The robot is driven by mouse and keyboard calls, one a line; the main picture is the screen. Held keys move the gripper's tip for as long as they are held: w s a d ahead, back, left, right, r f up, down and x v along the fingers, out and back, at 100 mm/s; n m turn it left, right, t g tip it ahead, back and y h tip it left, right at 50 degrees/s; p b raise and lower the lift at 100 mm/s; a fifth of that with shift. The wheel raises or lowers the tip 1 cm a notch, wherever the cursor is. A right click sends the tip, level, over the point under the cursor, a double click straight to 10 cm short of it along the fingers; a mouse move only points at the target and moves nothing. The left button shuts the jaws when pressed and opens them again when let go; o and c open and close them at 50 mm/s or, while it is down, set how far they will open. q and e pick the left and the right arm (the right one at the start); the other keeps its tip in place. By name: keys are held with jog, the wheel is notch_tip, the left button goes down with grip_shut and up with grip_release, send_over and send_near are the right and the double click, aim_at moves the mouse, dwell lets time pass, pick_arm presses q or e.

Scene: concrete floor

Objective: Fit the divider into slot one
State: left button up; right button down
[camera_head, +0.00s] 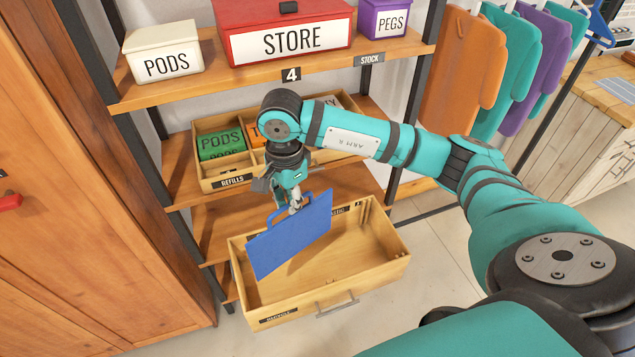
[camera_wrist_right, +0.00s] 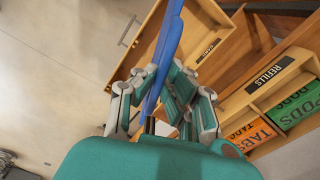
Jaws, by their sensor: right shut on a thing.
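My right gripper (camera_head: 293,203) is shut on the blue divider (camera_head: 290,238), a flat panel with a handle cut-out at its top. The divider is held upright, slanted, over the open wooden drawer (camera_head: 378,281). Its lower part overlaps the drawer's left side in the head view; I cannot tell how deep it reaches inside. In the right wrist view the divider (camera_wrist_right: 166,52) shows nearly edge-on between the fingers of the gripper (camera_wrist_right: 160,92). The drawer (camera_wrist_right: 124,72) lies behind it there. My left gripper is not in view.
A refills tray (camera_head: 205,185) with green and orange packs sits on the shelf behind the drawer. A shelf above holds the white PODS box (camera_head: 165,65), red STORE box (camera_head: 290,42) and purple PEGS box (camera_head: 385,22). A wooden cabinet (camera_head: 80,180) stands at left.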

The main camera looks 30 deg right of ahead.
jog(key=w+d+f+m+p, duration=0.1)
jog(key=d+m, duration=0.4)
jog(key=m, duration=0.6)
jog(key=w+d+f+m+p, duration=0.2)
jog(key=w+d+f+m, duration=0.2)
jog(key=m, duration=0.7)
jog(key=shift+d+f, duration=0.55)
jog(key=shift+f, duration=0.2)
jog(key=shift+f+b, duration=2.15)
jog(key=shift+f, duration=0.8)
notch_tip(320, 180, down, 9)
jog(key=b, duration=0.7)
jog(key=shift+f+b, duration=0.15)
jog(key=shift+b, duration=0.15)
dwell(0.7)
